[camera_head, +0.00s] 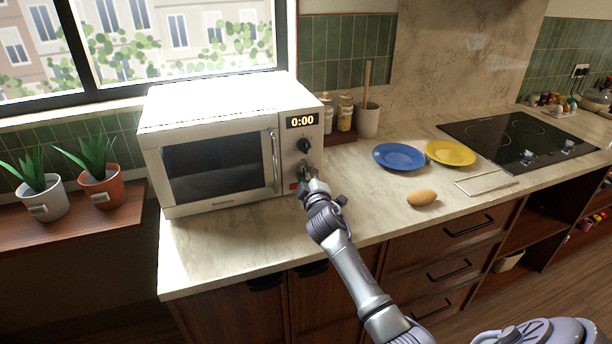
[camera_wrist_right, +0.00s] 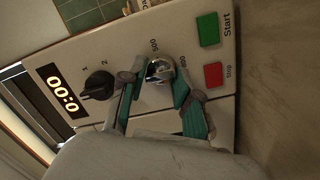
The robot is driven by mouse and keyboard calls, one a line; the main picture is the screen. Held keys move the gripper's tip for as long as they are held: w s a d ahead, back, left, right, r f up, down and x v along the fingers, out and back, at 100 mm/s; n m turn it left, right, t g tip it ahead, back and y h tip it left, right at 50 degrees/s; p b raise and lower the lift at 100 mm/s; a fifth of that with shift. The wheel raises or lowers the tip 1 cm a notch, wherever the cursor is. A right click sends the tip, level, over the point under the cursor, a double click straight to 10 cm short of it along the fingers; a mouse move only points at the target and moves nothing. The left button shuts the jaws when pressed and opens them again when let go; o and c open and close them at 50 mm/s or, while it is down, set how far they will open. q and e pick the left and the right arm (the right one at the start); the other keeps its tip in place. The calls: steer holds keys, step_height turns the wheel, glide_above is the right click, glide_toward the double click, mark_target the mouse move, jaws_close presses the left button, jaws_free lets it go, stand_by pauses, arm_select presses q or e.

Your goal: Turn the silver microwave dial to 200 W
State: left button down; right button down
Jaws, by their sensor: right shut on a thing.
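The white microwave (camera_head: 222,104) stands on the counter under the window, with its display reading 0:00. The silver dial (camera_wrist_right: 160,69) is on its control panel, below the black dial (camera_head: 304,146), and shows in the right wrist view with power numbers printed around it. My right gripper (camera_head: 309,181) is at the panel, its fingers on either side of the silver dial and shut on it. The fingers (camera_wrist_right: 155,82) cover part of the dial and its scale, so I cannot read its setting. My left gripper is not in view.
The green Start button (camera_wrist_right: 208,29) and red Stop button (camera_wrist_right: 213,75) are close to the fingers. A blue plate (camera_head: 399,156), a yellow plate (camera_head: 450,152) and a bread roll (camera_head: 422,198) lie to the right. The counter in front of the microwave is clear.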

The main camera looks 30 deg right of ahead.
steer(key=shift+f, duration=0.15)
steer(key=c, duration=0.8)
jaws_free()
steer(key=shift+c, duration=0.2)
steer(key=shift+s, duration=0.15)
steer(key=v, duration=1.1)
steer(key=shift+s+a, duration=0.2)
steer(key=shift+s, duration=0.1)
